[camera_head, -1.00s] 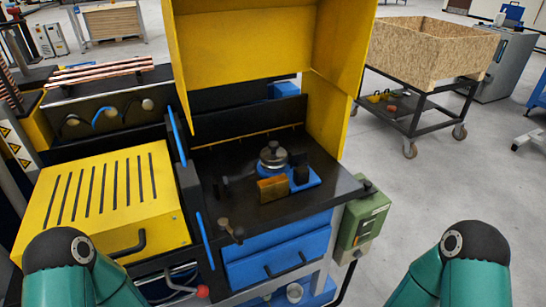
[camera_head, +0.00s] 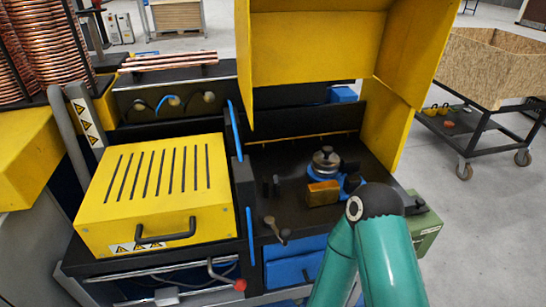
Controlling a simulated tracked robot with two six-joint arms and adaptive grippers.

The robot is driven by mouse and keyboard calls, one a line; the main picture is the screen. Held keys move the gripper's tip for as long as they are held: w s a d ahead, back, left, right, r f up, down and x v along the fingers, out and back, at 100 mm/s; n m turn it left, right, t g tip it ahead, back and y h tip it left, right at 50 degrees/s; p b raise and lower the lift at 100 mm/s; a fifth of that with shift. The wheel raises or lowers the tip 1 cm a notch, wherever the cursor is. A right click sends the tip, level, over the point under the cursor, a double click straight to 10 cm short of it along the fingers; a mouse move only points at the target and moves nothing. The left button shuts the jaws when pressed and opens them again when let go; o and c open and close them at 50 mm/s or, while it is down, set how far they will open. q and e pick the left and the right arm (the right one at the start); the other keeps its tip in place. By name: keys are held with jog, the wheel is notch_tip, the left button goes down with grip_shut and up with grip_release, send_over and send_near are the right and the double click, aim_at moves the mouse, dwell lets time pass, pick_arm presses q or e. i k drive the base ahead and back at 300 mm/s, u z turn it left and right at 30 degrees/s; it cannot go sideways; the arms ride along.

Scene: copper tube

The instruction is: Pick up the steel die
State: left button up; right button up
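A round, dark grey steel piece with a small knob on top (camera_head: 326,158) stands on a blue fixture (camera_head: 350,183) on the black worktop. It looks like the steel die, but I cannot be sure. A brass-coloured block (camera_head: 323,193) sits in front of it. One of my teal arms rises in front of the worktop's right side and hides part of it, just right of the block. Neither gripper shows, so I cannot tell what they hold.
A yellow hood (camera_head: 310,50) stands open above the worktop (camera_head: 290,165). A yellow slotted cover (camera_head: 155,190) with a black handle is on the left. Copper tubes (camera_head: 170,60) lie behind it. A wooden crate on a cart (camera_head: 490,70) stands right, with clear floor around it.

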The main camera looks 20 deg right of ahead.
aim_at(325, 163)
jog(key=z, duration=0.65)
jog(key=i, duration=0.1)
jog(key=u, duration=2.15)
jog(key=k, duration=2.45)
jog(key=z, duration=0.85)
jog(key=i, duration=1)
jog(key=u, duration=0.1)
